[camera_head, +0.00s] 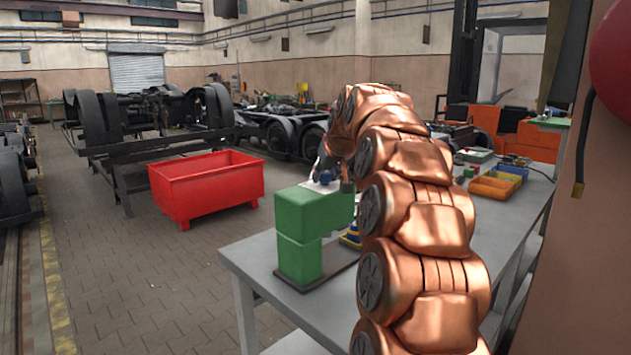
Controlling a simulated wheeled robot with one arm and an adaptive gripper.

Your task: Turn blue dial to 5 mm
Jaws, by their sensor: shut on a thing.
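The blue dial (325,178) shows as a small blue spot on a pale plate on top of the green stand (298,220). The green stand is on a dark base at the near left part of the grey table. My gripper (324,169) reaches down at the dial from above and is shut on it. My copper-coloured arm hides the right part of the stand and much of the gripper. The dial's scale and its setting are too small to read.
The grey table (258,262) runs back to the right, with yellow and orange trays (494,186) on it. A red bin (205,187) stands on the floor to the left. Tram bogies (150,115) stand behind it. Paved floor at left front is clear.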

